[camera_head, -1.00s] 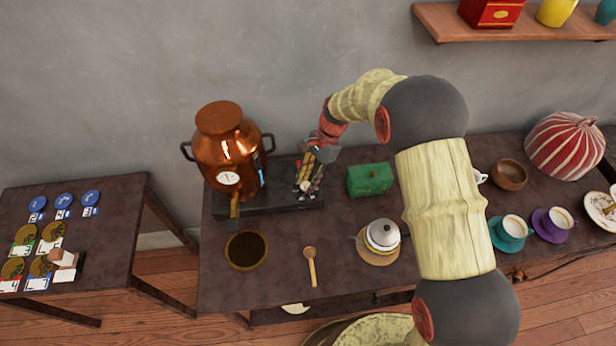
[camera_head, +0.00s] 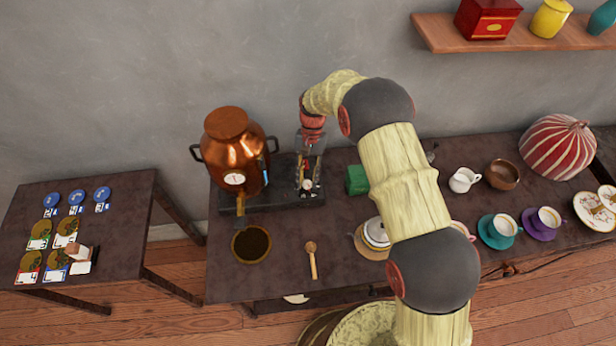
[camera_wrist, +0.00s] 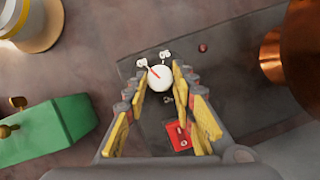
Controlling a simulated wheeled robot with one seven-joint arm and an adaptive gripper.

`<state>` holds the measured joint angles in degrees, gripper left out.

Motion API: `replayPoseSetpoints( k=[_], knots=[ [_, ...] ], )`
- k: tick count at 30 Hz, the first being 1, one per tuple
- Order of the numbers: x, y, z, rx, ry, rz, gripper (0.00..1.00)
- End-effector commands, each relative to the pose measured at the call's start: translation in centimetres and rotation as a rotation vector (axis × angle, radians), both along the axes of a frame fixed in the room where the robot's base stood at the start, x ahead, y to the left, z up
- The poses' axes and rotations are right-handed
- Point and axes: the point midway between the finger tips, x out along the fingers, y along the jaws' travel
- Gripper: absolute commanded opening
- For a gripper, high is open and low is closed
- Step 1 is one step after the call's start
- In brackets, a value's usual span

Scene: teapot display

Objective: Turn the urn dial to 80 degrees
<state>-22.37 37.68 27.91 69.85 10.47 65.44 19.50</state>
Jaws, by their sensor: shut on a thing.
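In the wrist view the pointer slants towards the upper left. My gripper (camera_wrist: 163,72) points down over the dial, its yellow finger pads closed on either side of it. In the head view my gripper (camera_head: 307,180) stands at the dial (camera_head: 308,186), right of the copper urn (camera_head: 232,155). The urn carries a white gauge (camera_head: 234,179); its reading is too small to tell. The fingers partly hide the dial's edges.
A green box (camera_head: 356,179) stands close to the right of my gripper. A lidded white pot (camera_head: 376,232), a wooden spoon (camera_head: 312,262) and a dark round bowl (camera_head: 251,245) are in front. A red square (camera_wrist: 178,135) lies between the fingers' bases.

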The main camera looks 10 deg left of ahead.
Motion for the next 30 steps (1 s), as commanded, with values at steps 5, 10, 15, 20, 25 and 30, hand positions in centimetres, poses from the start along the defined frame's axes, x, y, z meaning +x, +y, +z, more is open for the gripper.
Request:
replayPoseSetpoints(
  k=[5, 10, 15, 20, 25, 30],
  knots=[
    [0.09, 0.11, 0.06, 0.001, -0.002, 0.037, 0.0],
    [0.1, 0.09, 0.06, 0.002, -0.003, 0.049, 0.0],
    [0.11, 0.09, 0.04, 0.002, -0.003, 0.049, 0.0],
    [0.11, 0.09, 0.04, 0.002, -0.003, 0.049, 0.27],
    [0.07, 0.08, 0.04, 0.001, -0.002, 0.048, 0.36],
    [0.04, 0.07, 0.02, 0.001, -0.001, 0.048, 0.44]
  ],
)
